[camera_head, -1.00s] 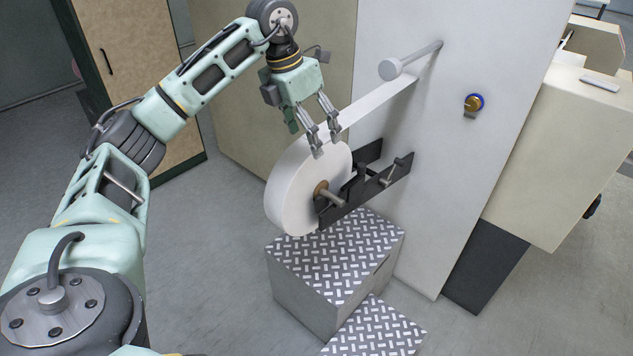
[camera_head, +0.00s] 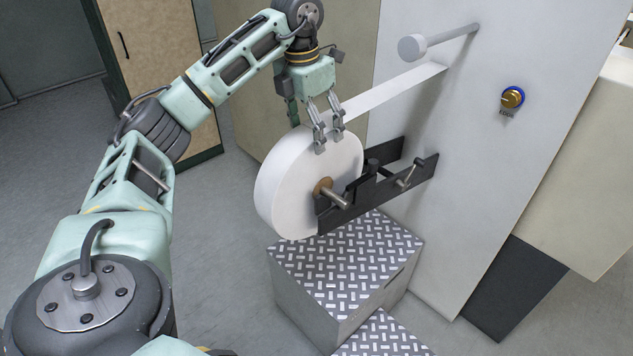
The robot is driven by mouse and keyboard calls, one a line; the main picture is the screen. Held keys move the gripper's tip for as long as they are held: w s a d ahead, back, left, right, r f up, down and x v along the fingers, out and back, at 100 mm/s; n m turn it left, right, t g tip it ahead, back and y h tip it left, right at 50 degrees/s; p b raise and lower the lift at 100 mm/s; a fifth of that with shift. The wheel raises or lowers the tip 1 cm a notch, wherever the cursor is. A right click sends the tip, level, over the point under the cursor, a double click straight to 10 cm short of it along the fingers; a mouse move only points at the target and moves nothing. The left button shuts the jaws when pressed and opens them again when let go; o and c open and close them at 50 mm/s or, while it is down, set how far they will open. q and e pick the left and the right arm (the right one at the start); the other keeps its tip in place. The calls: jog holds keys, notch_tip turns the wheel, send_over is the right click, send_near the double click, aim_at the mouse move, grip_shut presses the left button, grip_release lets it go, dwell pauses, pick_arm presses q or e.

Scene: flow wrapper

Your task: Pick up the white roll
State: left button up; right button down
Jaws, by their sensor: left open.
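The white roll (camera_head: 298,198) is a wide disc with a brown core (camera_head: 322,187) on a metal shaft, held at a black bracket (camera_head: 350,207) on the machine's side. A white strip (camera_head: 395,93) runs from its top up to a roller (camera_head: 437,40). My left gripper (camera_head: 329,143) points down at the upper part of the roll, its fingers apart and overlapping the roll's top edge in the picture. Whether the fingers touch the roll I cannot tell. My right gripper is not in view.
The pale machine panel (camera_head: 470,160) stands to the right, with a gold and blue knob (camera_head: 512,97). A step with a patterned top (camera_head: 345,270) sits below the roll. A wooden door (camera_head: 150,55) stands at the back left.

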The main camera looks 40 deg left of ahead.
aim_at(313, 182)
pick_arm(q)
jog(key=shift+s+f, duration=0.15)
jog(key=shift+f, duration=0.65)
jog(key=f+p, duration=0.1)
jog(key=f, duration=0.1)
jog(key=w+f, duration=0.1)
jog(key=f, duration=0.1)
jog(key=shift+w+f+p, duration=0.1)
jog(key=shift+f+p, duration=0.3)
jog(key=c, duration=1.6)
jog(key=shift+w+r, duration=0.1)
jog(key=shift+r, duration=0.15)
jog(key=shift+c, duration=0.2)
